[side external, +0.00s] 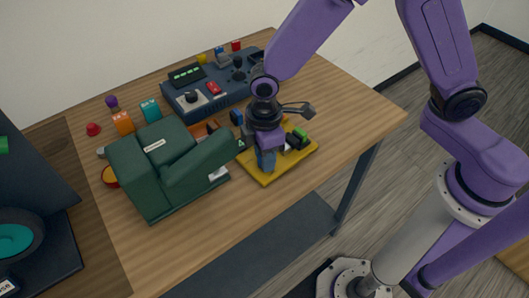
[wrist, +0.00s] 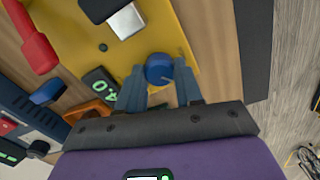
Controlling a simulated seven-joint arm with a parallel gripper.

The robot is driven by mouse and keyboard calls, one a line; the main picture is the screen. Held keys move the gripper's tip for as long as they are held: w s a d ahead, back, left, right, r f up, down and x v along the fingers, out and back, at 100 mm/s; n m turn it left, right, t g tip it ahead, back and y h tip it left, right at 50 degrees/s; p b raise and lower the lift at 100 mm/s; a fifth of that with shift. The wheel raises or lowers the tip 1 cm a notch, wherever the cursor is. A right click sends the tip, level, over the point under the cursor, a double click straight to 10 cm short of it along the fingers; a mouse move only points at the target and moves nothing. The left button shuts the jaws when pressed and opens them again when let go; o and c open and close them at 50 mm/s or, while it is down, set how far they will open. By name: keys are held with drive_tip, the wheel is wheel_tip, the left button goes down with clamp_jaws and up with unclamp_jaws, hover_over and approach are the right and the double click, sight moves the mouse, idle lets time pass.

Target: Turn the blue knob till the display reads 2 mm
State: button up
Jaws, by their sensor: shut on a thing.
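The blue knob (wrist: 159,69) stands on a yellow plate (wrist: 195,25) and sits between my fingertips in the wrist view. My gripper (wrist: 160,80) is shut on it, one finger on each side. In the side view my gripper (side external: 266,160) points down over the yellow plate (side external: 268,178), and the fingers mostly hide the knob there. A small dark display (wrist: 99,88) with green characters lies beside the knob. The characters are tilted and look like a 4 and a 0, but I cannot read them surely. In the side view the display (side external: 241,144) is partly hidden.
A large dark green machine (side external: 165,165) stands just left of the plate. A dark blue control panel (side external: 205,88) lies behind it. In the wrist view, a silver block (wrist: 126,22) and red handle (wrist: 33,40) are near the knob. The wooden table (side external: 345,105) is clear at right.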

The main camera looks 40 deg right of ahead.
drive_tip(key=m, duration=0.7)
idle(0.5)
drive_tip(key=o, duration=1)
drive_tip(key=shift+o, duration=0.2)
wheel_tip(320, 180, up, 18)
drive_tip(key=shift+f, duration=0.25)
